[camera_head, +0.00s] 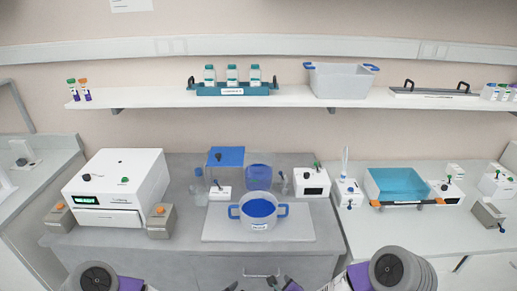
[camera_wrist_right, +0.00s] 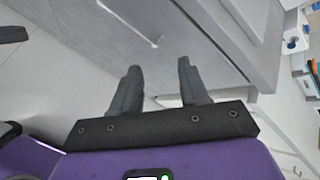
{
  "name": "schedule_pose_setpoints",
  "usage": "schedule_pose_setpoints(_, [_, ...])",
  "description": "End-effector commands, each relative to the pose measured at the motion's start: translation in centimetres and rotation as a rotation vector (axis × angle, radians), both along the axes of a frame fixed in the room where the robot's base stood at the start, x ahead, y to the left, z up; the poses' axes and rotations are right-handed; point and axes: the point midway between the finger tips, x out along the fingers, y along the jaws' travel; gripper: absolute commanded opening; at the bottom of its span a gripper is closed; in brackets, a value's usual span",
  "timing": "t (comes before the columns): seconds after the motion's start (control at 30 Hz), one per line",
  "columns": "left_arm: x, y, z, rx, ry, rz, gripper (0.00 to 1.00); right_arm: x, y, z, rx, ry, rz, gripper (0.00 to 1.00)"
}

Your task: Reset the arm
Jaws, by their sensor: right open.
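My right gripper (camera_wrist_right: 157,65) is open and empty in the right wrist view, its two dark fingers apart in front of the grey counter front. In the head view its fingers (camera_head: 278,282) show at the bottom edge, beside purple housing and below the counter edge. A dark tip (camera_head: 232,287) to their left at the bottom edge seems to be part of my left gripper; its jaws are cut off. My left arm (camera_head: 98,277) and right arm (camera_head: 393,268) come in low at either side.
A drawer handle (camera_head: 262,273) is just above the right gripper. On the counter (camera_head: 185,250) stand a blue-handled pot (camera_head: 258,222), a white machine (camera_head: 118,187) and small devices. A teal tray (camera_head: 397,186) is at right. A shelf (camera_head: 150,100) holds bottles and a grey bin (camera_head: 341,82).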

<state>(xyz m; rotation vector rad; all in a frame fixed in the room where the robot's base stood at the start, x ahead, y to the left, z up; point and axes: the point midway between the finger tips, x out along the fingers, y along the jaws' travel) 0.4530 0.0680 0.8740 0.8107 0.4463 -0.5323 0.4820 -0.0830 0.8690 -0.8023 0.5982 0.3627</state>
Motion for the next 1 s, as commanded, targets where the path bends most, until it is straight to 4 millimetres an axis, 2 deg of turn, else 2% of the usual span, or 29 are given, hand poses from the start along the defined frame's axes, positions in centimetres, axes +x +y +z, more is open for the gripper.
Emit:
schedule_pose_setpoints(0.1, [-3.1,-0.8,-3.3,0.221,0.042,-0.273,0.49,-3.2,0.2,-3.4,-0.207,0.092,0.295,0.44])
schedule_pose_setpoints(0.3, [-9.1,-0.7,-8.0,0.536,0.075,-0.773,0.49,-9.7,0.1,-7.8,-0.498,0.185,0.854,0.44])
schedule_pose_setpoints(0.43, [-13.1,0.4,-10.2,0.684,0.074,-1.104,0.49,-14.5,-0.3,-10.0,-0.627,0.197,1.23,0.44])
schedule_pose_setpoints(0.6, [-17.2,1.9,-11.8,0.788,0.047,-1.443,0.49,-19.6,-1.0,-11.4,-0.709,0.16,1.619,0.44])
schedule_pose_setpoints(0.7, [-18.6,2.6,-12.1,0.812,0.03,-1.563,0.49,-21.4,-1.2,-11.7,-0.727,0.131,1.753,0.44])
schedule_pose_setpoints(0.8, [-19.3,2.9,-12.3,0.821,0.02,-1.621,0.49,-22.2,-1.4,-11.8,-0.735,0.113,1.82,0.44])
schedule_pose_setpoints(1.0, [-19.4,3.0,-12.3,0.823,0.018,-1.633,0.49,-22.4,-1.4,-11.8,-0.737,0.108,1.834,0.44])
